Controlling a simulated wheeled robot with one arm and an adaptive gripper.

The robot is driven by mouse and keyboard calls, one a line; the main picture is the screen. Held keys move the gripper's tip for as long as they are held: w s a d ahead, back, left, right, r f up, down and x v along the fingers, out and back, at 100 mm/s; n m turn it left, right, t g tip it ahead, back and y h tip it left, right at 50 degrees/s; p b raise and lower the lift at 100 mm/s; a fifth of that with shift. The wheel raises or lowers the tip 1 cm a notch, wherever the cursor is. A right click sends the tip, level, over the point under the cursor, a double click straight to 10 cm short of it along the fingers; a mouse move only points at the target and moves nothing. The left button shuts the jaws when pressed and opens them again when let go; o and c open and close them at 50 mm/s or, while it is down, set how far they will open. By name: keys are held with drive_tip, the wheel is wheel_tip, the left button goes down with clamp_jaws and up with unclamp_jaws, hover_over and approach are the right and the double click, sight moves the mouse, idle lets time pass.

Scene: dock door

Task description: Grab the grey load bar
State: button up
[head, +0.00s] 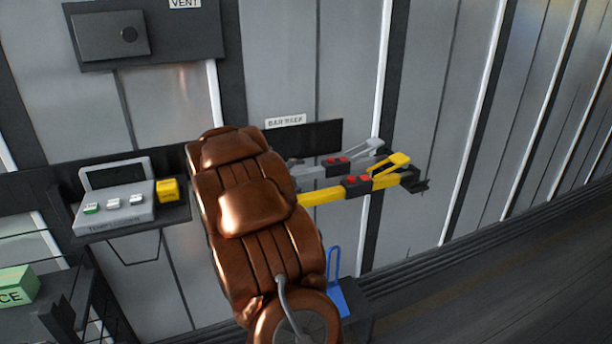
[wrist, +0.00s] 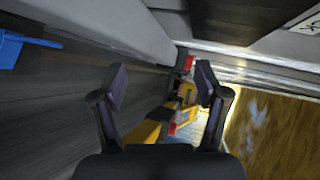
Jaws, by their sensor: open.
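The grey load bar (head: 315,171) lies level on the bar rest on the wall in the head view, with red parts and a grey lever at its right end. A yellow load bar (head: 322,197) lies in front of it, nearly parallel. My copper arm hides the left ends of both bars. My gripper (wrist: 161,86) is open in the wrist view, with nothing between its fingertips. The yellow bar (wrist: 148,131) and red parts show beyond and below the fingers. I cannot clearly pick out the grey bar there. The gripper is hidden in the head view.
A grey console (head: 116,208) and a yellow block (head: 167,190) stand on a shelf left of my arm. A blue object (head: 336,285) is below the bars. A green box (head: 17,287) is at lower left. The floor at right is clear.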

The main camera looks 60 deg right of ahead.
sight(305, 176)
drive_tip(key=shift+s+p+x, duration=0.1)
drive_tip(key=shift+p+x, duration=0.1)
drive_tip(key=shift+x, duration=0.7)
drive_tip(key=shift+s+p+x, duration=0.15)
drive_tip(key=shift+p+x, duration=0.05)
drive_tip(key=shift+x, duration=1.55)
drive_tip(key=shift+w+a+f, duration=0.1)
clamp_jaws()
